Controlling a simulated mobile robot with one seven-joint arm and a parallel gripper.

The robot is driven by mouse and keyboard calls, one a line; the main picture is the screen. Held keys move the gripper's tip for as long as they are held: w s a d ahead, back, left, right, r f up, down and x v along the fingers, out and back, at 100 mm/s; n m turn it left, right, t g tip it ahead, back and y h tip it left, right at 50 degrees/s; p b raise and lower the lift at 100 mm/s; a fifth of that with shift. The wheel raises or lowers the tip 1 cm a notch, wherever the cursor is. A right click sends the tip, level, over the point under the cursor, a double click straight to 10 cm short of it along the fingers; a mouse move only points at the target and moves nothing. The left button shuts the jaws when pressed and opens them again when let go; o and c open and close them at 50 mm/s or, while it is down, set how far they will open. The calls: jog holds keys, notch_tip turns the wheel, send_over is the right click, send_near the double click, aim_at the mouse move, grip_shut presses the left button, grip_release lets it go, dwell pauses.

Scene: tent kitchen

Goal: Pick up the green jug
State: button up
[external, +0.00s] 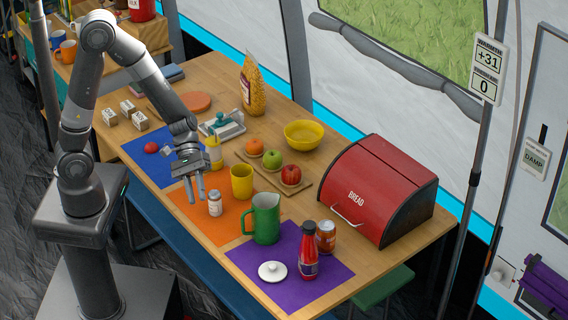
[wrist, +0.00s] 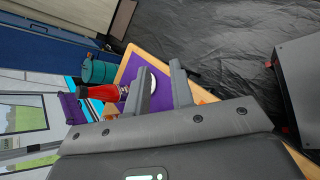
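The green jug (external: 265,222) stands upright in the external view, near the corner where the orange mat (external: 183,203) and purple mat (external: 331,268) come close. Its handle points left. My gripper (external: 194,192) hangs above the left part of the orange mat, left of the jug and apart from it. In the wrist view my gripper (wrist: 160,82) has its two fingers spread with nothing held between them. I cannot make out the jug in the wrist view.
A red bread box (external: 375,192) and fruit board (external: 268,176) are behind.

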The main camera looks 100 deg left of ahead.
aim_at(260, 221)
jog(key=w+a+f+n+t+y, duration=0.2)
jog(key=w+a+f+n+t, duration=0.4)
jog(key=a+f+n, duration=0.45)
jog(key=shift+n, duration=0.85)
jog(key=x, duration=0.8)
jog(key=s+d+x, duration=0.1)
jog(key=x, duration=0.3)
jog(key=shift+w+d+f, duration=0.1)
jog(key=shift+f, duration=0.3)
jog(key=shift+c, duration=0.4)
grip_shut()
